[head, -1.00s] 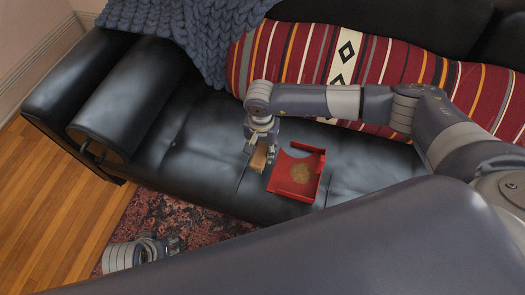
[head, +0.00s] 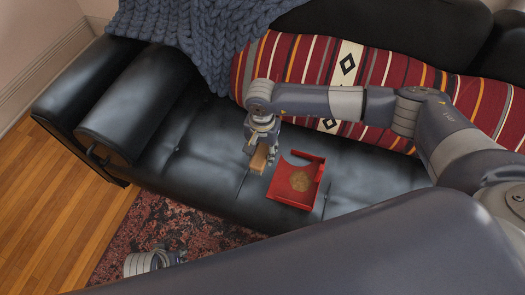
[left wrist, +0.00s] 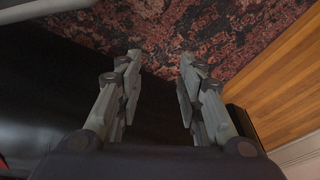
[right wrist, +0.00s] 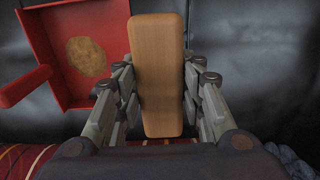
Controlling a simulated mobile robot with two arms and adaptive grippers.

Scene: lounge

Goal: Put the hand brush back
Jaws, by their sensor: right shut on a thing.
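The hand brush (right wrist: 158,75) is a wooden block in the right wrist view, between the fingers of my right gripper (right wrist: 160,100). In the head view the right gripper (head: 260,147) is shut on the brush (head: 259,159), over the black sofa seat, left of the red dustpan (head: 296,183). The dustpan also shows in the right wrist view (right wrist: 60,28), with a round brownish patch in it. Bristles are hidden. My left gripper (left wrist: 155,85) is open and empty, pointing toward the patterned rug; its arm shows at the lower left in the head view.
The black sofa (head: 190,150) has a striped red cushion (head: 390,75) along its back and a blue-grey knitted blanket (head: 195,35) over it. A patterned rug (head: 165,220) lies in front, with wooden floor to the left. The seat left of the brush is clear.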

